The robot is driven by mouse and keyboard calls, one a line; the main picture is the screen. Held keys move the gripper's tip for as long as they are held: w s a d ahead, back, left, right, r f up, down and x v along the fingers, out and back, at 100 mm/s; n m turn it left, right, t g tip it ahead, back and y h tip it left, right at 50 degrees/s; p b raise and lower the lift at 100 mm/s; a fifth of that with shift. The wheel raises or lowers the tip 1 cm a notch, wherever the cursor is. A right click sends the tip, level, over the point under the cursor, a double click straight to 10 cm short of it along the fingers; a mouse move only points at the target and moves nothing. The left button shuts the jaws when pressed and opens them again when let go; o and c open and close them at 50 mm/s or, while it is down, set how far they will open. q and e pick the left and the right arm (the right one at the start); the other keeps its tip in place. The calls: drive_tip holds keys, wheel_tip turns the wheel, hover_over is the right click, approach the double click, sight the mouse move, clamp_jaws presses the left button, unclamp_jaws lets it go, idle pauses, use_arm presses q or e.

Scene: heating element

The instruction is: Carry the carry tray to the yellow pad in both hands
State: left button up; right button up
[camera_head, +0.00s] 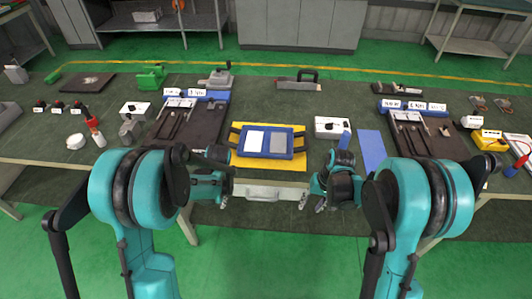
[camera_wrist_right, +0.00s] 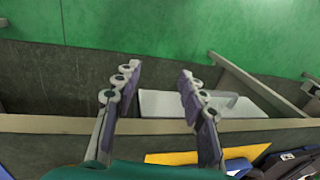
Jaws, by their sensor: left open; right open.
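The carry tray (camera_head: 269,155) is blue, with one white and one grey panel and a dark handle at each end. It lies flat on the yellow pad (camera_head: 268,165), whose edges show around it. My left gripper (camera_head: 224,195) is open and empty, in front of the table edge, left of and nearer than the tray. My right gripper (camera_head: 317,201) is open and empty, to the tray's near right. In the right wrist view, its fingers (camera_wrist_right: 157,88) are apart with nothing between them; the yellow pad (camera_wrist_right: 180,157) and a tray corner (camera_wrist_right: 238,164) show below.
A dark fixture board (camera_head: 190,125) stands left of the pad and another (camera_head: 425,140) further right. A white box (camera_head: 331,124) and a blue mat (camera_head: 372,150) lie right of the pad.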

use_arm(q)
drive_tip(key=shift+f, duration=0.15)
use_arm(e)
wheel_tip(320, 180, up, 13)
drive_tip(key=d, duration=0.2)
drive_tip(key=shift+s+d+f, duration=0.2)
drive_tip(key=shift+s, duration=0.1)
use_arm(q)
drive_tip(key=s+d+r+t+h, duration=0.2)
drive_tip(key=s+r+t, duration=0.5)
drive_tip(key=s+r, duration=0.8)
wheel_tip(320, 180, up, 3)
drive_tip(key=shift+s+d+f+b, duration=0.1)
drive_tip(key=shift+s+d+b, duration=0.3)
drive_tip(key=shift+d, duration=0.05)
use_arm(e)
drive_tip(key=s+d+r+t+h, duration=0.1)
drive_tip(key=s+r+t, duration=0.1)
drive_tip(key=s, duration=0.5)
drive_tip(key=s+d+r+t+h, duration=0.1)
drive_tip(key=s+r+t, duration=0.2)
drive_tip(key=s+t, duration=0.2)
drive_tip(key=s, duration=0.3)
